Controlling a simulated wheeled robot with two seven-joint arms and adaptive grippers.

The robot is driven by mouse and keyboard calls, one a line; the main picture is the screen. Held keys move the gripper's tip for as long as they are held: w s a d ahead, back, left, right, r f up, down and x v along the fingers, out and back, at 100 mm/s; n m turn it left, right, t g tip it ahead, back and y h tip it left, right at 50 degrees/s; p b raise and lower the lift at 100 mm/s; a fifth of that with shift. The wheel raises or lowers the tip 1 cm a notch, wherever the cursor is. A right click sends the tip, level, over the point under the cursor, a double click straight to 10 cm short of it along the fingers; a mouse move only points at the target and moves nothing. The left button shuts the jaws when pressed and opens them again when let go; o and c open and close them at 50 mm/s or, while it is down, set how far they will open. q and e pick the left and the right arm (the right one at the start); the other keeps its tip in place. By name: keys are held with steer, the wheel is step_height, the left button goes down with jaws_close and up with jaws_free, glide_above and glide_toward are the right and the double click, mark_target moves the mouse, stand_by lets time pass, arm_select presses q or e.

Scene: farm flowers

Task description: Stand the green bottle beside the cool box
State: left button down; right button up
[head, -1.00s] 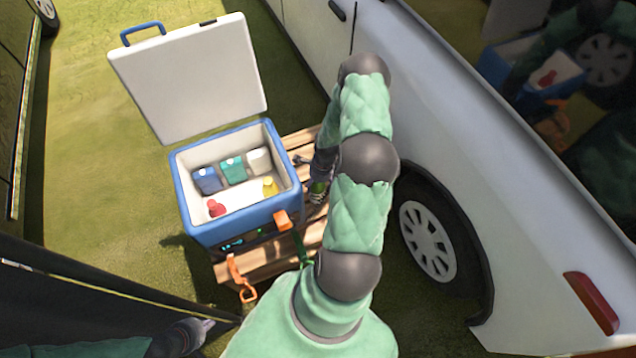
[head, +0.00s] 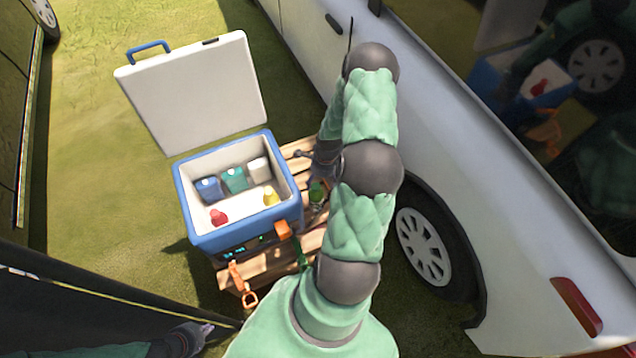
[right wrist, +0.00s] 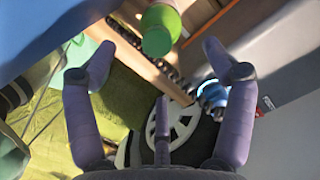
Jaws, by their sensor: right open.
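The green bottle (head: 317,194) stands on the wooden pallet, just right of the cool box (head: 240,236), in the head view. It looks upright, with my right arm partly over it. In the right wrist view the bottle (right wrist: 160,28) is at the top, beyond the fingertips, and clear of them. My right gripper (right wrist: 160,72) is open and empty there. In the head view it is mostly hidden behind my arm, close to the bottle. The cool box is blue and white with its lid open. My left gripper (head: 206,330) is low at the left, too small to read.
The cool box holds several items, including a red one (head: 218,217) and a yellow one (head: 270,197). The wooden pallet (head: 264,268) is under it, with orange straps at the front. A white vehicle (head: 480,190) stands close on the right. Grass is open to the left.

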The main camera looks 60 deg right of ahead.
step_height(320, 180, up, 3)
steer(key=shift+s+d+f+p, duration=0.1)
steer(key=shift+f+p, duration=0.1)
steer(key=shift+p, duration=0.1)
stand_by(1.2)
